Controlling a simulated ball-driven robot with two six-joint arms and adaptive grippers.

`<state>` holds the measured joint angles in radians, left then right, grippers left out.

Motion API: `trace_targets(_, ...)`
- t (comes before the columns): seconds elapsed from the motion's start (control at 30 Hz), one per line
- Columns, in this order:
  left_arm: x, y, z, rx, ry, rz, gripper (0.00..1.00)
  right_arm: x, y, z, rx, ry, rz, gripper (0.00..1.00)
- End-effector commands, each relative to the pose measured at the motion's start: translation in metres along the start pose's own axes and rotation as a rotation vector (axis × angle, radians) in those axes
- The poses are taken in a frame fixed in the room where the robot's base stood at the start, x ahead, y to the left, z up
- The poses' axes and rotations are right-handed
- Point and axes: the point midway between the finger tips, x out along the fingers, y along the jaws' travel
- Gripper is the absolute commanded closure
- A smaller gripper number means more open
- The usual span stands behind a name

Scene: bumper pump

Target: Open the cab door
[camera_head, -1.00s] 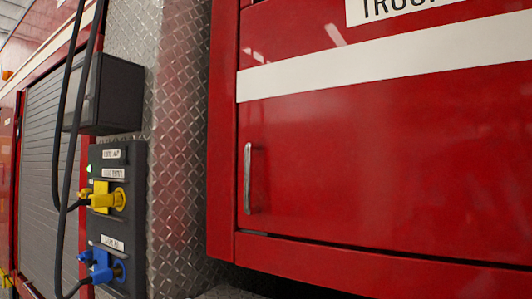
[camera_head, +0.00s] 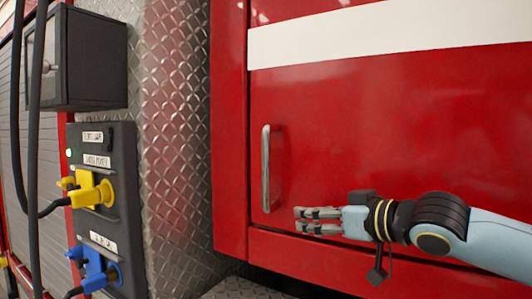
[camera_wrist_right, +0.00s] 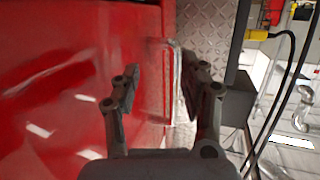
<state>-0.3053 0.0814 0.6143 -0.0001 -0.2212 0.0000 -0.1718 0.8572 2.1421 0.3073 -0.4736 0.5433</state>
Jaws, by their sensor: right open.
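The red cab door (camera_head: 400,130) fills the right of the head view and looks shut in its frame. Its upright metal handle (camera_head: 266,168) is at the door's left edge. My right gripper (camera_head: 299,220) is open and empty, just right of and below the handle's lower end, fingers pointing left. In the wrist view the handle (camera_wrist_right: 177,75) shows beyond the fingertips of the right gripper (camera_wrist_right: 160,85), between them and close to the right-hand finger. No contact shows. My left gripper is not in view.
A diamond-plate panel (camera_head: 178,130) stands left of the door. Left of it, a dark connector panel (camera_head: 115,215) holds a yellow plug (camera_head: 92,192) and a blue plug (camera_head: 95,268). A dark box (camera_head: 90,60) and hanging black cables (camera_head: 36,130) are above and beside it.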

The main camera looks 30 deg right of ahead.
Motion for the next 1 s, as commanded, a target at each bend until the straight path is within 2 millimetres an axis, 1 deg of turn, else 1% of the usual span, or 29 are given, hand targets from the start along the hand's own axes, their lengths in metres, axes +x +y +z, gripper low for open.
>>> trace_targets(0.03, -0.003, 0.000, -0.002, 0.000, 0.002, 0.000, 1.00, 0.000, 0.001, -0.036, -0.010, 0.065, -0.040, 0.56)
trace_targets(0.1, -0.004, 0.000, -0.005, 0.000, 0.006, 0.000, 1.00, -0.002, -0.002, -0.070, -0.006, 0.132, -0.091, 0.56)
trace_targets(0.2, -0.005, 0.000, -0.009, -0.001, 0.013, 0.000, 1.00, -0.004, -0.005, -0.097, 0.002, 0.185, -0.136, 0.56)
trace_targets(0.23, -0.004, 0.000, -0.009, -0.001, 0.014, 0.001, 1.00, -0.004, -0.006, -0.101, 0.004, 0.194, -0.144, 0.56)
trace_targets(0.3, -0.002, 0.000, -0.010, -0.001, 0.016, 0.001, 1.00, -0.003, -0.006, -0.105, 0.007, 0.205, -0.147, 0.56)
trace_targets(0.47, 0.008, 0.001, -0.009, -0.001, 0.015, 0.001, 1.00, 0.007, -0.004, -0.106, 0.016, 0.209, -0.135, 0.56)
trace_targets(0.63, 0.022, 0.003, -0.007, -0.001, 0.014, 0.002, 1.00, 0.022, -0.012, -0.108, 0.011, 0.208, -0.156, 0.56)
trace_targets(0.7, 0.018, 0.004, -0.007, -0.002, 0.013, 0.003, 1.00, 0.032, -0.011, -0.113, 0.016, 0.208, -0.148, 0.56)
trace_targets(1.0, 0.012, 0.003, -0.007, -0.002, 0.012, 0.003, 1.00, 0.076, -0.021, -0.123, 0.012, 0.205, -0.155, 0.56)
